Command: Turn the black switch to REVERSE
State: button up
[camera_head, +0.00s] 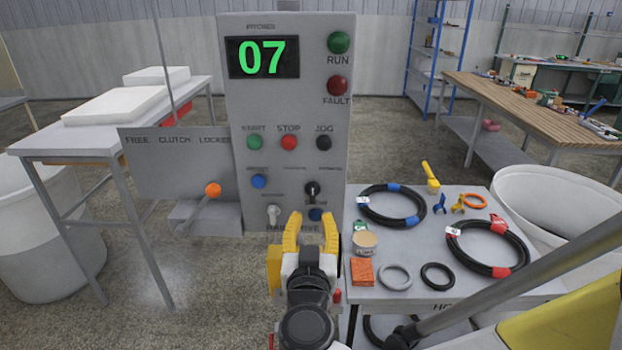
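The black switch (312,190) is on the lower right of the grey control panel (235,110). Its small light-tipped handle appears to point up, but the labels around it are too small or hidden to read its setting. My yellow-fingered gripper (312,218) is in front of the panel's lower part, just below the switch in the picture. Its two fingers are spread with nothing visible held between them. The gripper partly covers the lettering at the panel's bottom. I cannot tell the gap between fingertips and panel.
A grey selector (273,215) and a blue button (259,181) lie left of the switch. The orange-knobbed clutch lever (213,190) stands further left. A grey table (420,270) with hoses and fittings stands close on the right. A grey bar crosses the lower right.

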aim_at(313, 194)
jog(key=w+b, duration=0.1)
jog(key=w, duration=0.4)
jog(key=w+b, duration=0.1)
jog(key=w, duration=0.4)
jog(key=shift+w+d, duration=0.2)
jog(key=shift+w, duration=0.1)
grip_shut()
